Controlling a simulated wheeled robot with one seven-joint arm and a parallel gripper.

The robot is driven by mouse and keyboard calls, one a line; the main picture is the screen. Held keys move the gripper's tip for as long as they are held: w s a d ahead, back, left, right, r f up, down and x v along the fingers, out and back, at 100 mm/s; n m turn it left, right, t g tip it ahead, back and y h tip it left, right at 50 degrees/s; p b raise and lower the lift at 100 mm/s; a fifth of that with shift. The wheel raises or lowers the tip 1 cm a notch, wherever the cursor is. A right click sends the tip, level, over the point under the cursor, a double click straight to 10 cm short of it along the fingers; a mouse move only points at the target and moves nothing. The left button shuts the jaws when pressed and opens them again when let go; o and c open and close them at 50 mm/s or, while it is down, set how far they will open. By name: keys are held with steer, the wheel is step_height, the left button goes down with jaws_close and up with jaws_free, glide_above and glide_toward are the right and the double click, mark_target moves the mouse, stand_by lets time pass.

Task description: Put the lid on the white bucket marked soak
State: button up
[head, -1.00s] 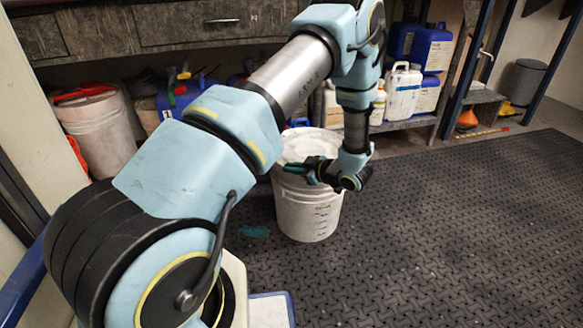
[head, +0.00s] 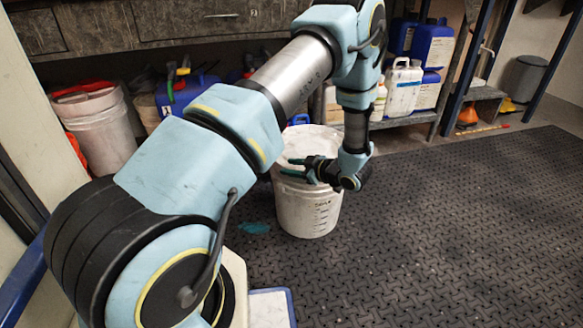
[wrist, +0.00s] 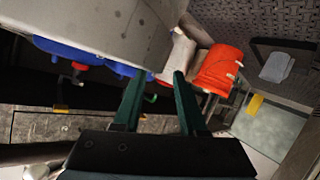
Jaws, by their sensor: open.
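The white bucket (head: 308,210) stands on the dark mat, with small dark markings on its side. Its pale top (head: 308,140) is partly behind my arm, and I cannot tell whether this is a lid or the inside. My gripper (head: 292,167) is at the bucket's near rim, its green fingers pointing left. In the wrist view my gripper (wrist: 160,76) is open, with a gap between the fingers. A large pale grey surface (wrist: 110,25) fills the top left there, close to the fingertips. I cannot tell whether they touch it. No separate lid can be made out.
A pale bucket with red on top (head: 100,128) stands at the left under the bench. An orange bucket (wrist: 217,70) shows in the wrist view. White and blue jugs (head: 402,88) fill the low shelf behind. The mat (head: 460,220) to the right is clear.

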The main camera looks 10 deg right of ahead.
steer(key=p+v, duration=0.3)
steer(key=v, duration=0.7)
steer(key=shift+s+d, duration=0.2)
steer(key=shift+s, duration=0.1)
steer(key=shift+r, duration=0.15)
steer(key=w+a+r+m+g+h, duration=0.1)
steer(key=w+a+r+m+h, duration=0.15)
steer(key=w+r+h, duration=0.3)
steer(key=w+a+r+m+g+h, duration=0.1)
steer(key=w+r+m+h, duration=0.25)
steer(key=r, duration=0.25)
steer(key=s+a+r+m+g, duration=0.3)
steer(key=s+a+g, duration=0.1)
steer(key=s+a, duration=0.65)
steer(key=s+a+r+m+g, duration=0.3)
steer(key=s+a+r+m, duration=0.1)
steer(key=s+a, duration=0.65)
step_height(320, 180, up, 35)
steer(key=p, duration=3.5)
steer(key=shift+w+d, duration=0.15)
steer(key=shift+w, duration=0.2)
